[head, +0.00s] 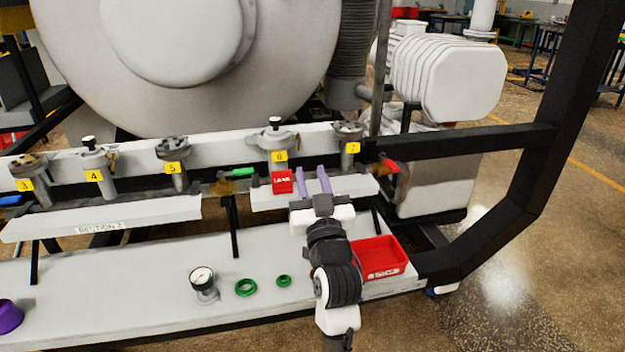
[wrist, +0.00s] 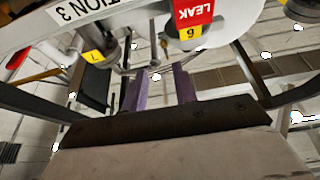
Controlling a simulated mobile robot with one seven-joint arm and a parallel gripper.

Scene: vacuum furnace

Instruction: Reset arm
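My gripper (head: 311,177) has two purple fingers that stand apart with nothing between them. In the head view it is at the front of the white rail, just right of a red LEAK tag (head: 282,182) below valve 6 (head: 277,138). In the wrist view my gripper (wrist: 158,84) also shows open and empty. The LEAK tag (wrist: 193,12) and the yellow 6 label (wrist: 190,31) are beyond it at the top. Whether a finger touches the rail cannot be told.
Valve 7 (head: 348,132) with a red handle (head: 391,166) is right of my gripper. A red bin (head: 380,258), a pressure gauge (head: 203,282), green rings (head: 246,288) and a purple part (head: 9,316) are on the lower white shelf (head: 130,300). Black frame bars (head: 470,141) stand at right.

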